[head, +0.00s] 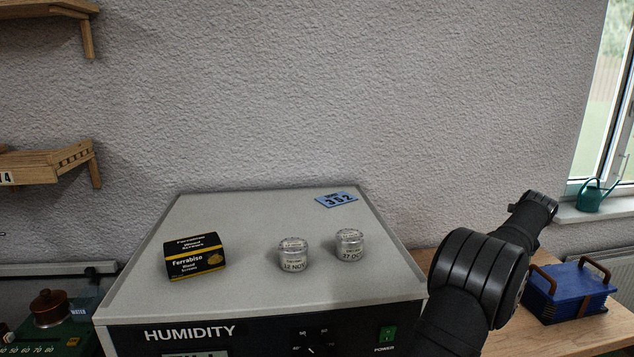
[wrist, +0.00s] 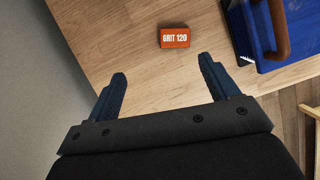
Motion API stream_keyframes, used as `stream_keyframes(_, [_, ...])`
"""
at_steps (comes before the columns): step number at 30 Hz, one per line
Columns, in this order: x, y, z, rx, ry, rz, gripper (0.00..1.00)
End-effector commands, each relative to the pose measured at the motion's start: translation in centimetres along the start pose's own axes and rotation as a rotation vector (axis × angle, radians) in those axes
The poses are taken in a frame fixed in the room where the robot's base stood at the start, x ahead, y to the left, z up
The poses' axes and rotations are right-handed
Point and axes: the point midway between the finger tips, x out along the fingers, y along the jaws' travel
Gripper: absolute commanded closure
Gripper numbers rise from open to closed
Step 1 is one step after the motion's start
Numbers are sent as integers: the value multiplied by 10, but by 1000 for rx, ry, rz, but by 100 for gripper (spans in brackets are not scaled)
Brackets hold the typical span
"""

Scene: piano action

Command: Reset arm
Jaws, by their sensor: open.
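My gripper (wrist: 162,90) shows in the wrist view with its two dark blue fingers spread apart and nothing between them. It hangs above a wooden table. An orange block marked "GRIT 120" (wrist: 174,37) lies on the table beyond the fingertips, apart from them. In the head view my black arm rises at the lower right, to the right of the grey humidity cabinet (head: 255,296); the gripper's fingers cannot be made out there.
A black and yellow screw box (head: 195,262) and two small lidded jars (head: 293,258) (head: 349,245) stand on the cabinet with a blue tag (head: 337,200). A blue box with brown handles (head: 568,292) sits on the wooden table (head: 590,332) at right. Shelves (head: 45,165) hang at left.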

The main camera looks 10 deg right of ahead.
Motion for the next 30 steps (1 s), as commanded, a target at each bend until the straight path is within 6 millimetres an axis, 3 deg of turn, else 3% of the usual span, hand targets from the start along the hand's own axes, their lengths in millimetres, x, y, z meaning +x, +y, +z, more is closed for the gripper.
stream_keyframes(12, [-13, 63, 57, -168, -1, 72, 20])
stream_keyframes(30, [-40, 161, 121, -414, -1, 173, 20])
